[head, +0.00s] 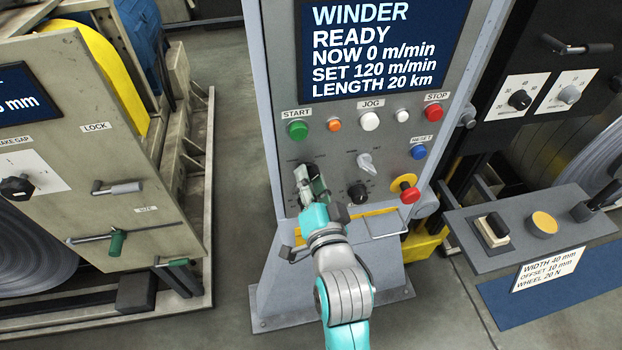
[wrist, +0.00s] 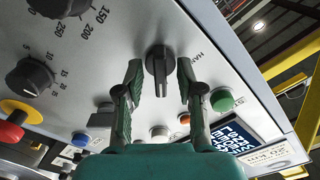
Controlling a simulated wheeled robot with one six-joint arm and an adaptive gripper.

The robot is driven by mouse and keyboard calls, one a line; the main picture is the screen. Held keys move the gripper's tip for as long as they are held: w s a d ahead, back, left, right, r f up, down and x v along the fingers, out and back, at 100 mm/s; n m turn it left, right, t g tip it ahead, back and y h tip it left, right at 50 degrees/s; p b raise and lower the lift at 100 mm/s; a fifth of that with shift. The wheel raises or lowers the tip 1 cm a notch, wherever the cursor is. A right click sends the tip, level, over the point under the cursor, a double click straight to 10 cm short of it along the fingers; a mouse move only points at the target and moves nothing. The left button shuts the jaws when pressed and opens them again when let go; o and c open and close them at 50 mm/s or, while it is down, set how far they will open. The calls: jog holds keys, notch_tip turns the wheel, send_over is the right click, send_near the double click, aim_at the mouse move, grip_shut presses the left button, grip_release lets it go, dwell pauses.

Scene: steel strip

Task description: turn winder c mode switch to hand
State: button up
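The winder's grey control panel (head: 335,140) stands in the middle of the head view, its screen (head: 375,48) reading WINDER READY. In the wrist view a black switch knob (wrist: 159,68) on the panel has its grip bar along the picture's vertical. A partly covered label beside it, upside down, seems to read HAND. My gripper (wrist: 159,78) is open, with one finger on each side of the knob and a visible gap on both sides. In the head view my gripper (head: 312,182) is at the panel's lower left and hides most of this knob.
Close by are a silver selector (head: 367,163), a black dial (head: 357,193), a red emergency stop (head: 409,196) and a green START button (head: 297,130). A desk with a black rocker (head: 493,229) juts out at right. A beige machine (head: 110,170) stands left across open floor.

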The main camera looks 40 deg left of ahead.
jog(key=shift+a, duration=0.1)
grip_shut()
jog(key=shift+n, duration=0.4)
jog(key=n, duration=1.7)
jog(key=shift+n, duration=0.3)
dwell(0.4)
